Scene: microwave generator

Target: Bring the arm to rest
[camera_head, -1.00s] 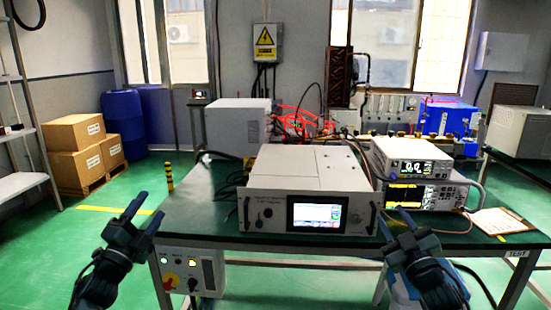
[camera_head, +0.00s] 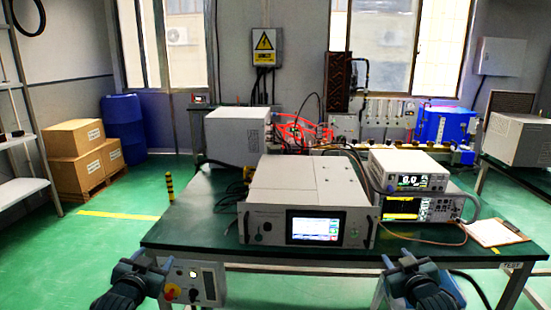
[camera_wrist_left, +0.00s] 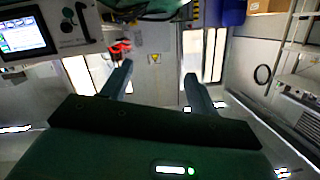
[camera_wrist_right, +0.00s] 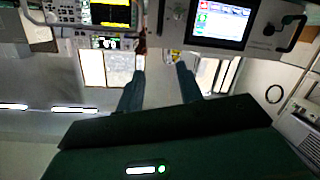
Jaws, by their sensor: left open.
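My left gripper (camera_head: 153,264) is low in the head view, in front of the table's left front edge. Its two fingers stand apart with nothing between them, as the left wrist view (camera_wrist_left: 159,74) shows. My right gripper (camera_head: 401,262) is low and right of centre in the head view, in front of the table's front edge. Its fingers are also apart and empty in the right wrist view (camera_wrist_right: 160,72). Neither gripper appears to touch anything. The lower parts of both arms are cut off by the picture's bottom edge.
A generator with a screen (camera_head: 272,223) stands at the front of the dark green table (camera_head: 190,215). Two stacked instruments (camera_head: 412,181) and a clipboard (camera_head: 494,232) are to its right. A control box with a red knob (camera_head: 194,284) is below the table beside my left gripper.

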